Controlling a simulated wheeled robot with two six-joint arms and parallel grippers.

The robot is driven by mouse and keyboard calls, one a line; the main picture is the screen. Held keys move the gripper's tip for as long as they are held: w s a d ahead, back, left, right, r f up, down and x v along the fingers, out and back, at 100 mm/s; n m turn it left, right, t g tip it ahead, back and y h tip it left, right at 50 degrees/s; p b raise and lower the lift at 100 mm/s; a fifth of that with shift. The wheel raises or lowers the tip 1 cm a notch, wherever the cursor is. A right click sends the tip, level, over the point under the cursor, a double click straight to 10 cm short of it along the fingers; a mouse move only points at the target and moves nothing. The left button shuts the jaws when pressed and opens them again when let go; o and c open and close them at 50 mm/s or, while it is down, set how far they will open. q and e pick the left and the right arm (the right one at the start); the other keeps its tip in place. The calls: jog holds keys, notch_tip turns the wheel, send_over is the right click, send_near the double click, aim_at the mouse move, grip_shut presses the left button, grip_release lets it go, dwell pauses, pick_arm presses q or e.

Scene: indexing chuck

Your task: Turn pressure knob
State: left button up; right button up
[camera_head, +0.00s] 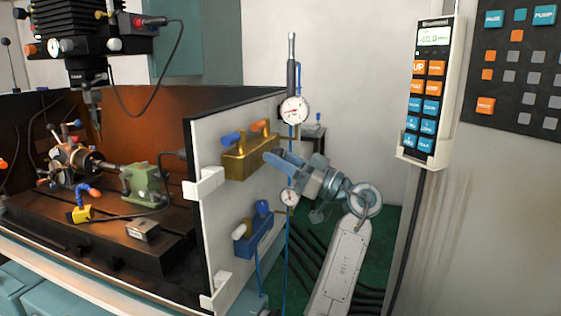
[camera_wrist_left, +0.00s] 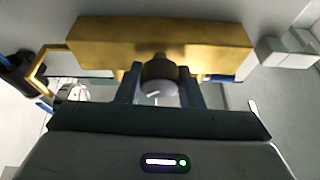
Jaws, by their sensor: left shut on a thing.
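A brass valve block (camera_head: 249,160) is mounted on the white panel in the head view, with a blue lever and an orange lever on top. The block also fills the upper part of the left wrist view (camera_wrist_left: 160,40). A round dark knob with a white pointer mark (camera_wrist_left: 159,82) sticks out from it. My left gripper (camera_head: 274,159) is at the right end of the block, its fingers shut around the knob; the left wrist view shows one finger on each side (camera_wrist_left: 160,92). The knob is hidden by the gripper in the head view. My right gripper is not in view.
A dial gauge (camera_head: 294,110) stands above my left gripper, and a smaller gauge (camera_head: 290,197) hangs just below it. A blue block (camera_head: 257,235) sits lower on the white panel (camera_head: 207,145). A control pendant (camera_head: 428,90) hangs at the right.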

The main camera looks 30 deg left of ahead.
pick_arm(q)
jog(key=shift+f+m+t, duration=0.1)
jog(key=shift+m+t, duration=0.5)
jog(key=shift+m, duration=0.6)
jog(key=shift+m+t, duration=0.5)
jog(key=shift+m, duration=0.6)
jog(key=m+t, duration=0.1)
jog(key=m, duration=0.1)
jog(key=shift+m+t, duration=0.3)
jog(key=shift+m, duration=0.1)
jog(key=shift+m+t, duration=0.4)
jog(key=shift+m, duration=0.6)
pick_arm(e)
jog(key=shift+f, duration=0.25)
pick_arm(q)
jog(key=o, duration=1)
jog(key=shift+d, duration=0.1)
